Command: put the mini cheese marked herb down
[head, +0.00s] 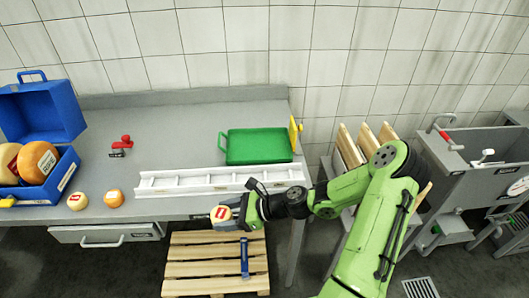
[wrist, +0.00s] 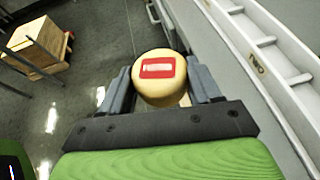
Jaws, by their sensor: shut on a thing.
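My gripper (head: 234,217) is shut on a small yellow cheese (head: 219,214) with a red label. The cheese is held just beyond the front edge of the grey counter (head: 180,211), above the floor side. In the wrist view the held cheese (wrist: 160,92) sits between both fingers of my gripper (wrist: 160,76), label facing the camera. The label's writing is too small to read. Two other small cheeses stand on the counter at the left: a pale one with a red label (head: 77,202) and an orange one (head: 114,199).
A white ladder-like rack (head: 165,189) lies along the counter, with a green case (head: 258,146) behind it. A blue crate (head: 62,178) holds large cheese wheels. A red-handled tool (head: 121,147) lies further back. A wooden pallet (head: 200,270) is on the floor; a sink (head: 465,165) stands right.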

